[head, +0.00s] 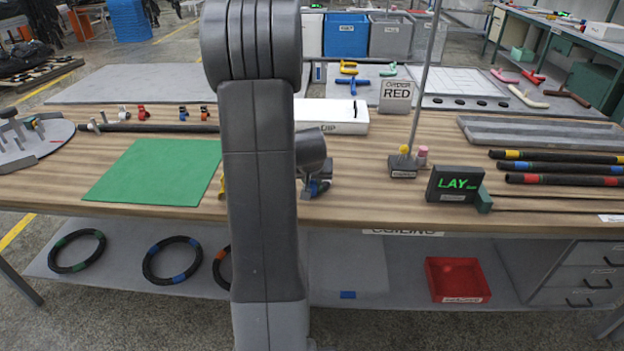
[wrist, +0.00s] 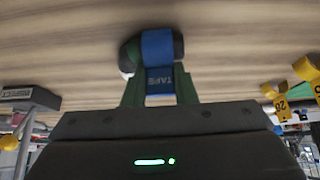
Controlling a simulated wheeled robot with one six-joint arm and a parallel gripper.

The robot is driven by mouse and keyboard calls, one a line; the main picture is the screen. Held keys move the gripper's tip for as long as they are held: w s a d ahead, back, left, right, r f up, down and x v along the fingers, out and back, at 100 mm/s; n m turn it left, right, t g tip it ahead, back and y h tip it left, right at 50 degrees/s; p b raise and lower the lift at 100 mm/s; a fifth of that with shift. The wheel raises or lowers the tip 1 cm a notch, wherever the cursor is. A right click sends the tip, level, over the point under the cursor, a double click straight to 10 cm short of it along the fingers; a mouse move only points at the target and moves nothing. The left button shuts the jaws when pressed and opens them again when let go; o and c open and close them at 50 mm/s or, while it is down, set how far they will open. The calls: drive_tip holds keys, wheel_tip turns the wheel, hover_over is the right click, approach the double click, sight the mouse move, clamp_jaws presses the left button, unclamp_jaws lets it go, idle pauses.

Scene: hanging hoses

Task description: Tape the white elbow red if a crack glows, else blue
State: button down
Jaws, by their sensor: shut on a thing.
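My gripper (wrist: 160,88) is shut on a blue tape piece (wrist: 158,78) marked TAPE, between its green fingers in the wrist view. A wider blue band and a dark rounded body show just beyond it, close over the wooden surface. A small white patch (wrist: 126,72) shows at the left of that dark body; I cannot tell whether it is the white elbow. In the head view my arm hides most of the gripper, with a bit of blue (head: 319,187) beside it. I see no glowing crack, and much of this spot is hidden.
A green mat (head: 150,172) lies left of my arm. Yellow tags (wrist: 305,68) stand right of my gripper.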

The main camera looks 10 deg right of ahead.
drive_tip(key=shift+s+a+f+g, duration=0.15)
drive_tip(key=shift+s+f, duration=0.1)
drive_tip(key=shift+f, duration=0.25)
drive_tip(key=shift+s+d+f+g, duration=0.15)
drive_tip(key=shift+s+f, duration=0.1)
drive_tip(key=shift+f, duration=0.25)
drive_tip(key=c, duration=1.2)
unclamp_jaws()
drive_tip(key=shift+a, duration=0.1)
drive_tip(key=shift+c, duration=0.2)
drive_tip(key=shift+o, duration=0.3)
drive_tip(key=shift+r, duration=0.6)
drive_tip(key=shift+o, duration=0.4)
drive_tip(key=v, duration=1.4)
drive_tip(key=shift+w+r+p, duration=0.15)
drive_tip(key=shift+w+p, duration=0.1)
drive_tip(key=shift+p, duration=0.1)
drive_tip(key=shift+d, duration=0.2)
drive_tip(key=shift+c, duration=0.4)
